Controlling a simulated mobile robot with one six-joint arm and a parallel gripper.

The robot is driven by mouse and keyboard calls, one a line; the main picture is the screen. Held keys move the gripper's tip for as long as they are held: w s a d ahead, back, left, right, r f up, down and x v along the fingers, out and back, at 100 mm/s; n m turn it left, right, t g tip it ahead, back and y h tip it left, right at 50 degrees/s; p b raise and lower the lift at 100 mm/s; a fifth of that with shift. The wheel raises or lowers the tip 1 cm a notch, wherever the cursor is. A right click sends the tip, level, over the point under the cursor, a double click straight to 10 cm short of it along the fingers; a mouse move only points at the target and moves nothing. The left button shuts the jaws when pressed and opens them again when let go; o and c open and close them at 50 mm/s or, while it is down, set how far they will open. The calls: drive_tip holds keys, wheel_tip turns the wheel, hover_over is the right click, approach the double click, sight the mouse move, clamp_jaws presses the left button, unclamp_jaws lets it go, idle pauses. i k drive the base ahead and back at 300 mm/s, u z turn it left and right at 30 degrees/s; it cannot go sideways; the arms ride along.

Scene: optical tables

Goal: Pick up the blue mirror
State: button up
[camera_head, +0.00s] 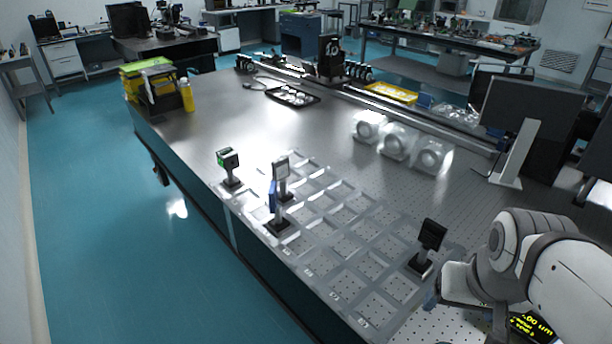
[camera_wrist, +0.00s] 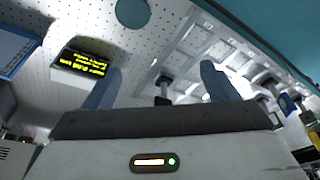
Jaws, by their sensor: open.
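The blue mirror (camera_head: 272,196) stands upright on a black base in the tray grid near the table's front edge, seen nearly edge-on. A small blue patch at the right of the wrist view (camera_wrist: 287,104) looks like it, but I cannot be sure. My gripper (camera_wrist: 160,84) is open with nothing between its fingers. In the head view it is low at the right, partly hidden by my arm, well apart from the blue mirror and beyond the black mount. A dark mount (camera_wrist: 163,88) shows in the background between the fingers.
A grey-white mount (camera_head: 281,168) stands close behind the blue mirror. A green-marked mount (camera_head: 229,161) is to its left, and a black mount (camera_head: 432,235) is near my arm. A yellow-text display (camera_head: 532,326) lies beside my arm. Most grid cells between are empty.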

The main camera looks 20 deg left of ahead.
sight(278, 224)
drive_tip(key=z, duration=1.5)
drive_tip(key=k, duration=1.3)
drive_tip(key=u, duration=1.05)
drive_tip(key=i, duration=1)
drive_tip(key=u, duration=0.05)
